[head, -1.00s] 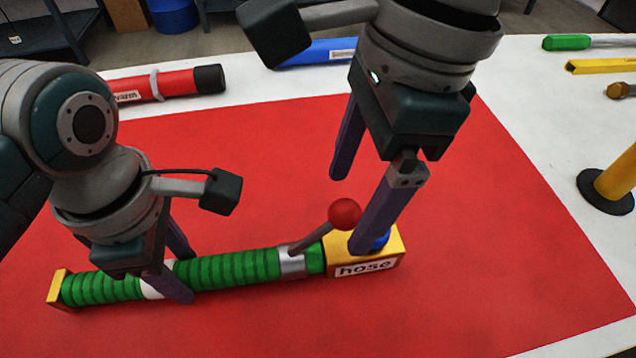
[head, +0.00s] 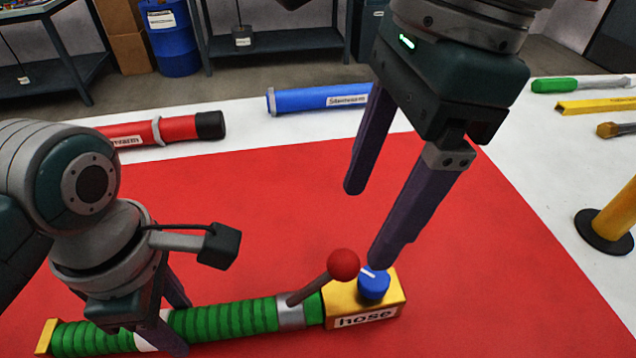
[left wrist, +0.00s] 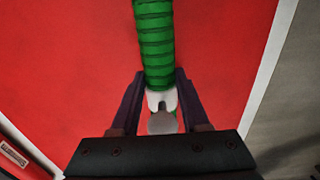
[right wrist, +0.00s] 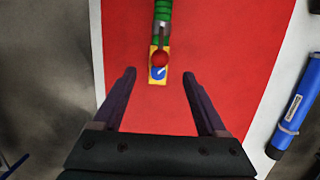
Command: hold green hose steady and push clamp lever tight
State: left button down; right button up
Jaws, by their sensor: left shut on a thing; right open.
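The green ribbed hose (head: 222,321) lies on the red mat, with a yellow end piece (head: 45,337) at its left end. My left gripper (head: 178,325) is shut on the hose at its white band, which also shows between the fingers in the left wrist view (left wrist: 158,98). A silver clamp (head: 291,312) circles the hose near a yellow block labelled "hose" (head: 340,301). Its lever, with a red ball (head: 343,264), slants up to the right. A blue knob (head: 374,285) with a white mark sits on the block. My right gripper (head: 368,225) is open and empty above the block, apart from the lever.
A red tube (head: 180,129) and a blue tube (head: 318,98) lie on the white table behind the red mat (head: 240,210). A yellow post on a black base (head: 604,232) stands at right, near several tools. The mat behind the hose is clear.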

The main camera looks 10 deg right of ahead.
aim_at(347, 256)
jog(key=f, duration=0.3)
jog(key=a+f, duration=0.1)
jog(key=f, duration=0.2)
jog(key=a+f, duration=0.1)
jog(key=f, duration=0.2)
jog(key=shift+f, duration=0.15)
grip_shut()
dwell(0.5)
